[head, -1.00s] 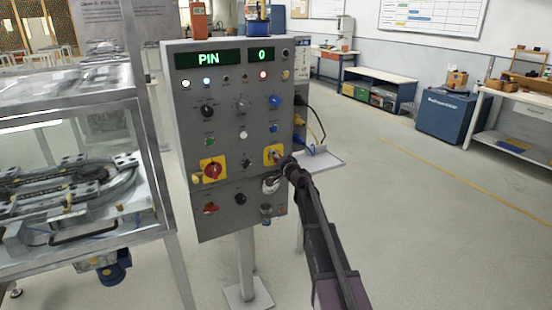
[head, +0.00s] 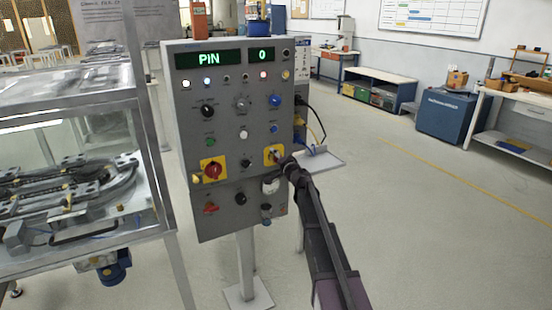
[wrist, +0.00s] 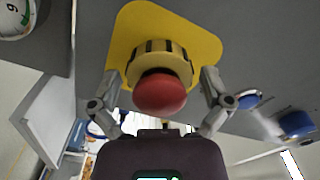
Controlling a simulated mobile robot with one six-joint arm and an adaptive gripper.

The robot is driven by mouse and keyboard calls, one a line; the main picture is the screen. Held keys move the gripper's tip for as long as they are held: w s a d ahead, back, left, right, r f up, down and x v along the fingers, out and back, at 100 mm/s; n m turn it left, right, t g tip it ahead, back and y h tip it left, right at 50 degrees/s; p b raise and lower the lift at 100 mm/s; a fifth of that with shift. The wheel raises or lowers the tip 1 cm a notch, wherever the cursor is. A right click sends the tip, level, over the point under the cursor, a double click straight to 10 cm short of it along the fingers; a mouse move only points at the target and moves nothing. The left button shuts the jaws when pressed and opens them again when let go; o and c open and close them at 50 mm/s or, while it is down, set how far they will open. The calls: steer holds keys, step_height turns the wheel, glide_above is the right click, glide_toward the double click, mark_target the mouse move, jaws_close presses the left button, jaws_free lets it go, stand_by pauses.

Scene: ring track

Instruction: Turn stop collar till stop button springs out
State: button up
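The stop button is a red mushroom head (wrist: 160,95) inside a yellow stop collar with dark notches (wrist: 150,47). It sits on a yellow plate (wrist: 200,40), which also shows at the panel's right side in the head view (head: 268,151). My gripper (wrist: 160,77) has one finger on each side of the collar, spread wider than it. A small gap seems to show on both sides, so it looks open. In the head view my gripper (head: 284,162) is at the plate and partly hides the button.
The grey control panel (head: 225,145) reads PIN and 0. A second red knob on a yellow plate (head: 212,171) sits to the left. A gauge (head: 270,186) is just below my gripper. Cables and a small shelf (head: 322,160) are to the right. A glazed machine (head: 75,200) stands left.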

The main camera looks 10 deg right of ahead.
steer(key=shift+s, duration=0.15)
steer(key=v, duration=1.2)
stand_by(0.5)
steer(key=s+a+f+n+g+y, duration=0.1)
steer(key=s+a+f+n+g, duration=0.4)
steer(key=s, duration=0.3)
steer(key=s+a+f+n+g+y, duration=0.1)
steer(key=s+a+f+n+g, duration=0.2)
steer(key=s+a+f+g, duration=0.3)
steer(key=s+d+f+n+g+h, duration=0.15)
steer(key=s+f+g+h, duration=0.35)
steer(key=s, duration=0.6)
steer(key=s+d+f+g+h, duration=0.1)
steer(key=s+d+f+h, duration=0.15)
steer(key=s+d, duration=0.4)
step_height(320, 180, up, 12)
steer(key=s+a+p, duration=0.1)
steer(key=s+p, duration=0.1)
steer(key=p, duration=1)
steer(key=shift+r+m, duration=0.25)
steer(key=shift+m, duration=0.1)
